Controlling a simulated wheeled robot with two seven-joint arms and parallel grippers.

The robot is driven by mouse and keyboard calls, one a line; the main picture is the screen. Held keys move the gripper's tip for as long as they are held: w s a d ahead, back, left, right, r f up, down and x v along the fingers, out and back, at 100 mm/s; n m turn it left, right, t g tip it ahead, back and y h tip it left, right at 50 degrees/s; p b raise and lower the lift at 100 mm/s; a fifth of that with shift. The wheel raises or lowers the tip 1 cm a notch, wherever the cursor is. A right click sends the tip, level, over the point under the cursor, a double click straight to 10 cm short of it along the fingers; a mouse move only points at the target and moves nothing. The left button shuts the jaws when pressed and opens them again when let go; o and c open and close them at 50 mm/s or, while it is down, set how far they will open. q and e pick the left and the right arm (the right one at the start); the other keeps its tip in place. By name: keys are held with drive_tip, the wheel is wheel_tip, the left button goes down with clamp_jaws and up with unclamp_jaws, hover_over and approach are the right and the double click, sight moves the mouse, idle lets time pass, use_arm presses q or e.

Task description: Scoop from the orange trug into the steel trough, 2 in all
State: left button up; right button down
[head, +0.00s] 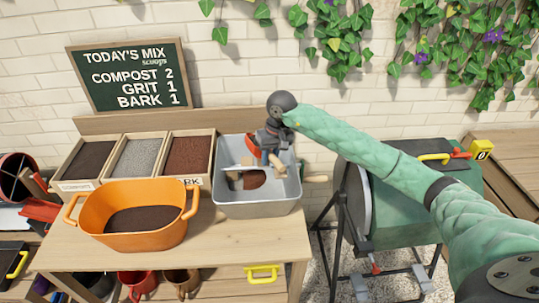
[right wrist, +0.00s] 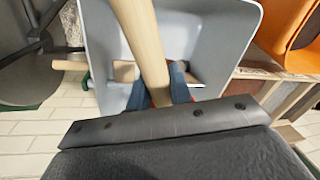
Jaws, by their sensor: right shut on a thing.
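The orange trug (head: 98,222) stands on the table at left, with dark brown material inside; its side also shows at the right of the right wrist view (right wrist: 284,30). The grey steel trough (head: 258,210) stands to its right and also fills the upper middle of the right wrist view (right wrist: 216,62). My right gripper (head: 272,143) is over the trough's back part, shut on the scoop's pale wooden handle (right wrist: 143,40). The scoop's head is not clear. A brown patch and pale wooden pieces show inside the trough, partly hidden. My left gripper is out of view.
Labelled wooden bins of dark compost (head: 88,158), grey grit (head: 138,156) and reddish bark (head: 188,154) stand behind the trug. A chalkboard (head: 127,75) reads compost 2, grit 1, bark 1. A green drum (head: 400,215) on a stand is right of the table.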

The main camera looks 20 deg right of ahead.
drive_tip(key=shift+d+g+y+p, duration=0.1)
drive_tip(key=shift+g+y+p, duration=0.2)
drive_tip(key=shift+y+p, duration=0.45)
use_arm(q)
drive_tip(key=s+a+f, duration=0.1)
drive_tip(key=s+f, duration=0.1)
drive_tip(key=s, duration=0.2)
use_arm(e)
drive_tip(key=shift+f, duration=0.1)
drive_tip(key=shift+f+b, duration=0.1)
drive_tip(key=shift+b, duration=0.2)
drive_tip(key=shift+y+b, duration=0.55)
drive_tip(key=shift+b, duration=0.15)
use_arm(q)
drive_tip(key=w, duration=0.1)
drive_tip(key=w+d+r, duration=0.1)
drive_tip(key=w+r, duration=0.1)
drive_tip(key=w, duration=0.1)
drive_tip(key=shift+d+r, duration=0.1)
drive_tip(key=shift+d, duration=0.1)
